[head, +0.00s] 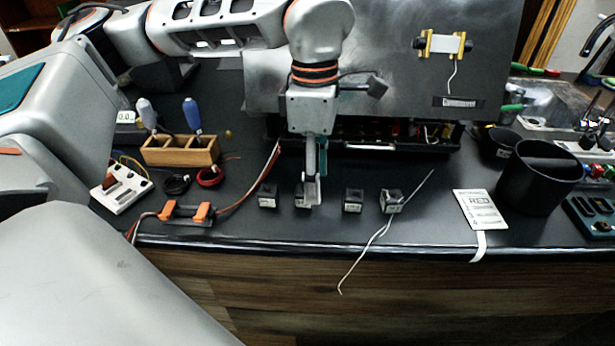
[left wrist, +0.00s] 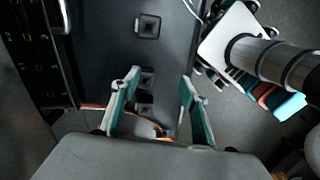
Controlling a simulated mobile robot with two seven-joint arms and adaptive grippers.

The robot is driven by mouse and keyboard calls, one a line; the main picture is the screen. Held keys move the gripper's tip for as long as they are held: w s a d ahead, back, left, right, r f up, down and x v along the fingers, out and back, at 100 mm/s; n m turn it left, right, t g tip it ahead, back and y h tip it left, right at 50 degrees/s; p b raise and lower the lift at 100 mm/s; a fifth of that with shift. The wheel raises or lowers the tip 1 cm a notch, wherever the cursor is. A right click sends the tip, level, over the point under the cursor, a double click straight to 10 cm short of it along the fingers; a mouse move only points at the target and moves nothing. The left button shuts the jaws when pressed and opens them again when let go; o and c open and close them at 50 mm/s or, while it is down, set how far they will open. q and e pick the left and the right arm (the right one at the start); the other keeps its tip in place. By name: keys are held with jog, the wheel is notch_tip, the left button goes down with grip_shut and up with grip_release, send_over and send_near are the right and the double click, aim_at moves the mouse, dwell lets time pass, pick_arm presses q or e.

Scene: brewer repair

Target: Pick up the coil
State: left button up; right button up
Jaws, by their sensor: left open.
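Several small black blocks with metal tops, which look like coils, stand in a row on the dark bench: one at the left (head: 268,196), one partly behind my gripper (head: 300,197), one right of it (head: 353,201), and one at the right end (head: 391,202) beside a loose white wire. My left gripper (head: 313,190) points down over the row at the second block. In the left wrist view its fingers (left wrist: 159,76) are spread, with a block (left wrist: 147,78) showing between them and another block (left wrist: 147,26) beyond. I cannot tell its exact height. My right gripper is not in view.
A wooden holder (head: 180,151) with screwdrivers and an orange-black clamp (head: 187,213) are left. A printed card (head: 480,210) and black bins (head: 537,178) are right. Behind the row are a long black tray (head: 400,146) and an upright metal panel (head: 385,75). The bench's front edge is close.

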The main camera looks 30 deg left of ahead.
pick_arm(q)
jog(key=shift+w+a+r, duration=0.25)
jog(key=shift+a, duration=0.25)
jog(key=shift+w+a+r, duration=0.2)
jog(key=shift+a, duration=0.25)
jog(key=shift+y, duration=0.3)
jog(key=f, duration=0.5)
jog(key=a+f, duration=0.1)
jog(key=f, duration=0.1)
jog(key=shift+a+f+b, duration=0.1)
jog(key=shift+f+b, duration=0.15)
jog(key=shift+b, duration=0.15)
jog(key=c, duration=1.2)
